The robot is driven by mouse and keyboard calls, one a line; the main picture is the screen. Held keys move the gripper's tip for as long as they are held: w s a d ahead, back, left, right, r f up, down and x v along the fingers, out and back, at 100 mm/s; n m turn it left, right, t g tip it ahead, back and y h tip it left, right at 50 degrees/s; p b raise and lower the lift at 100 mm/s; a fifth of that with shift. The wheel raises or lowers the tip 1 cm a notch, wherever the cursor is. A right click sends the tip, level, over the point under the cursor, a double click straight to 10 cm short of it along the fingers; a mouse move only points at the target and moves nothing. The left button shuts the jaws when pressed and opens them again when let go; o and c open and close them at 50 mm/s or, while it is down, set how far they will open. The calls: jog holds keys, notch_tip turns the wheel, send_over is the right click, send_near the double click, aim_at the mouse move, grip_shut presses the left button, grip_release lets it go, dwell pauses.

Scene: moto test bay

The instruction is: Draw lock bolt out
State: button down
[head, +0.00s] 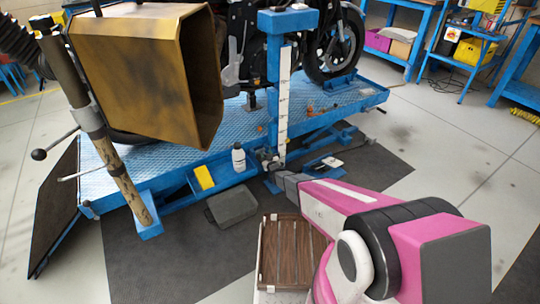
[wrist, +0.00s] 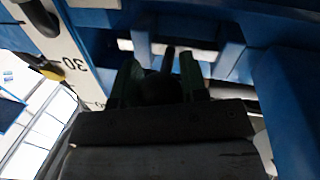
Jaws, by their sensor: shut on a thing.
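The lock bolt (wrist: 169,57) shows in the wrist view as a short dark pin between my gripper's two fingers. My gripper (wrist: 158,76) is shut on it, in front of a blue bracket with a pale strip. In the head view my gripper (head: 272,168) is at the low part of the blue post (head: 274,80), and the bolt is too small and hidden to make out there. The post carries a white scale (head: 283,100); the scale, marked 30, also shows in the wrist view (wrist: 72,55). The bolt's depth in its hole cannot be told.
A blue lift table (head: 215,125) carries a motorcycle (head: 338,45). A white bottle (head: 238,159) and a yellow box (head: 204,177) stand at its near edge. A grey case (head: 232,205) lies on the floor. A large brass-coloured duct (head: 150,75) hangs at upper left.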

jog(key=shift+s+a, duration=0.45)
jog(key=shift+a, duration=0.15)
jog(key=shift+s+a, duration=0.4)
jog(key=shift+a, duration=0.2)
jog(key=c, duration=0.7)
grip_release()
jog(key=shift+a, duration=0.1)
jog(key=shift+s, duration=0.15)
